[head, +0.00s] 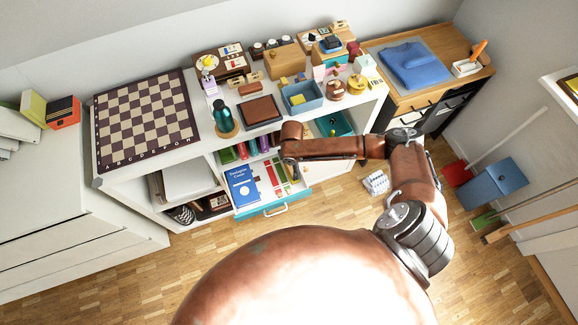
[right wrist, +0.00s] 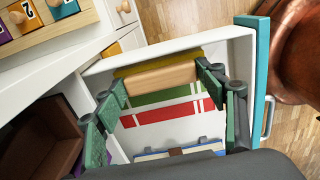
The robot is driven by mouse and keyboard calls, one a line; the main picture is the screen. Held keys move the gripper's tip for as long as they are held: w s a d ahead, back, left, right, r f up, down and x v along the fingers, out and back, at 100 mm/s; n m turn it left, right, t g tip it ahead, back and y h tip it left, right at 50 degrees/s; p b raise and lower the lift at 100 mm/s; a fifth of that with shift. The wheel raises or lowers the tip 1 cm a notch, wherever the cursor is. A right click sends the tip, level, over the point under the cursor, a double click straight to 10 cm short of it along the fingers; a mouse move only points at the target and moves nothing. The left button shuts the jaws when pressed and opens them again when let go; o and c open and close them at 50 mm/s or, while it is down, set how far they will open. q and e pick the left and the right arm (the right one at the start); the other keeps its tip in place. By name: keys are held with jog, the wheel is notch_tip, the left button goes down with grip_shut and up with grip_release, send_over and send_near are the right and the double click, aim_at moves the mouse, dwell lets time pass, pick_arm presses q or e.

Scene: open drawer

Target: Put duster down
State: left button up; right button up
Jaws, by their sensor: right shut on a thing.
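The duster (right wrist: 160,77) is a light wooden block with a yellowish layer along one long side, seen in the right wrist view. My right gripper (right wrist: 162,86) is shut on it, with green-padded fingers at its two ends. It is over the open white drawer (right wrist: 240,45), which has a teal front (right wrist: 262,80). I cannot tell whether the duster touches what lies in the drawer. In the head view my right gripper (head: 292,172) reaches down into the drawer area, and the teal drawer front (head: 262,218) shows below it. My left gripper is not in view.
A blue book (head: 241,187) lies in the drawer's left part, with red and green striped items (head: 272,178) beside it. The shelf top above holds a chessboard (head: 145,118), a teal bottle (head: 223,116) and a blue bin (head: 301,97). The drawer walls stand close around the gripper.

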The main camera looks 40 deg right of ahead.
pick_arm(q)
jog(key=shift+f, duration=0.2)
pick_arm(e)
jog(key=shift+d+f, duration=0.15)
jog(key=shift+f, duration=0.15)
jog(key=o, duration=1.2)
pick_arm(q)
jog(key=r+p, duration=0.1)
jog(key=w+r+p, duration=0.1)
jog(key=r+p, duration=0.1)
jog(key=p, duration=0.1)
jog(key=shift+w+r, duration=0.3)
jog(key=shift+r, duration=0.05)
pick_arm(e)
notch_tip(320, 180, up, 12)
jog(key=shift+r, duration=0.15)
